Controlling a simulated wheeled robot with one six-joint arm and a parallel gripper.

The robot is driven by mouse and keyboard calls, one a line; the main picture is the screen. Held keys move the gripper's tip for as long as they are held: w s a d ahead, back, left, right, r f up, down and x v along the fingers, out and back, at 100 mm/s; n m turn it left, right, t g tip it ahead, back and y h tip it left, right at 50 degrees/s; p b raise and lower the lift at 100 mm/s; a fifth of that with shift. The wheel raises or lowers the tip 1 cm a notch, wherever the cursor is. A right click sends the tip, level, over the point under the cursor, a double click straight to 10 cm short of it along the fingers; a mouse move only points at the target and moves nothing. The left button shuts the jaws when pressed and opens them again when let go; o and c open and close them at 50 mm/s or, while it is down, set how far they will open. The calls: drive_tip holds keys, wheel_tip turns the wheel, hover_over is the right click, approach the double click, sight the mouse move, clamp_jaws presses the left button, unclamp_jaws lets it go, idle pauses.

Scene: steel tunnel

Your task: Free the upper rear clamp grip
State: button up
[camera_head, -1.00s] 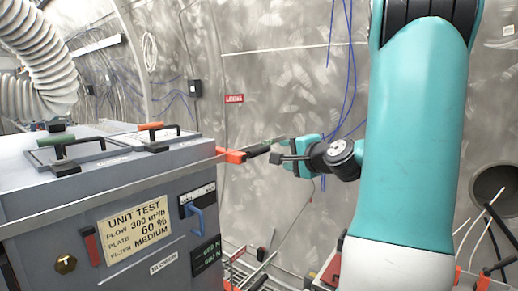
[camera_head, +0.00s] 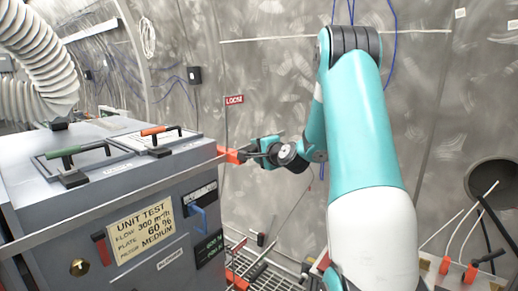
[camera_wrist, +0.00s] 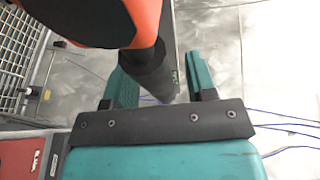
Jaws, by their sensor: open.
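An orange clamp (camera_head: 231,155) with a dark grip sticks out from the upper right edge of the grey filter box. My gripper (camera_head: 260,147) is at the outer end of that clamp in the head view and hides most of the grip. In the wrist view the clamp's orange part (camera_wrist: 146,18) and its dark grip (camera_wrist: 150,75) come down from the top. The grip's end lies between the two teal fingers of my gripper (camera_wrist: 163,80). The fingers are apart, with a gap on the right side of the grip. I cannot tell whether the left finger touches it.
The grey box (camera_head: 60,220) fills the left, with green and orange handles on its lid and a blue handle (camera_head: 199,214) on its side. A red sign (camera_head: 234,100) hangs on the tunnel wall. Metal grating (camera_head: 265,255) and hoses lie below.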

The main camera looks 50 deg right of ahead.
clamp_jaws()
